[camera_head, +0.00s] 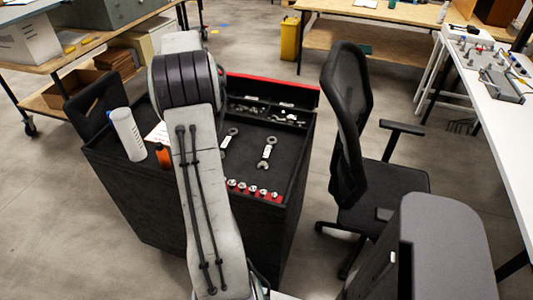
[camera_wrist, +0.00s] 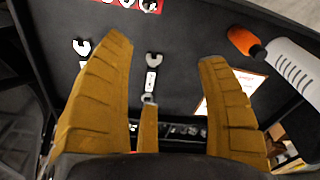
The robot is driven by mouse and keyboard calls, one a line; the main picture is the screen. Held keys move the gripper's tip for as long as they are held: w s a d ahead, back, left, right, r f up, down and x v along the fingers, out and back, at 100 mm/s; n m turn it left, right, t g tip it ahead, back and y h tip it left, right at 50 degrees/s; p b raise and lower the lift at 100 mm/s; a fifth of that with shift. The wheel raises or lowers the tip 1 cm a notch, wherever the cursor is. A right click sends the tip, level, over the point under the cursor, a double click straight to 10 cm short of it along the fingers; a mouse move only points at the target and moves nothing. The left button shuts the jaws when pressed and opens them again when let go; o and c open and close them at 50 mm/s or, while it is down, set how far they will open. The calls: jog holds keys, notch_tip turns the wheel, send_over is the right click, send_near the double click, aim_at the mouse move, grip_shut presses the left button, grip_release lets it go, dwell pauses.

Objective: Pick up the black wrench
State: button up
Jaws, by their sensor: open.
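Two wrenches lie on the black cart top. Both look silver-grey with pale middles; I see no wrench that is clearly black. In the head view one wrench (camera_head: 267,152) lies right of my arm and another (camera_head: 229,141) lies close beside it. In the wrist view one wrench (camera_wrist: 151,76) shows between my fingers, its lower end near a narrow brown piece. The other wrench (camera_wrist: 83,55) is left, partly hidden by the left finger. My gripper (camera_wrist: 166,50) is open and empty above the cart top. The head view hides it behind my arm.
A red strip with several sockets (camera_head: 254,190) lines the front. Small parts fill a rear compartment (camera_head: 265,112). A black office chair (camera_head: 350,140) stands right of the cart.

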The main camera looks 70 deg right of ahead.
jog(key=s+d+f+m, duration=0.3)
jog(key=s+d+f, duration=0.4)
jog(key=s+d, duration=0.25)
jog(key=m, duration=0.2)
send_over(268, 154)
jog(key=f, duration=0.3)
jog(key=shift+w+g+y, duration=0.3)
jog(key=shift+w+y, duration=0.05)
jog(key=shift+y, duration=0.05)
jog(key=shift+s+d+f, duration=0.15)
jog(key=shift+s+f, duration=0.15)
jog(key=shift+f, duration=0.25)
jog(key=shift+s+d+f, duration=0.1)
jog(key=shift+s+f, duration=0.2)
jog(key=shift+f, duration=0.25)
jog(key=shift+w+a+f+p, duration=0.15)
jog(key=shift+f+p, duration=0.2)
jog(key=shift+f, duration=1.1)
jog(key=shift+a+f+p, duration=0.1)
jog(key=shift+f+p, duration=0.25)
jog(key=shift+f, duration=1.1)
jog(key=shift+c, duration=0.4)
grip_shut()
jog(key=shift+r, duration=0.15)
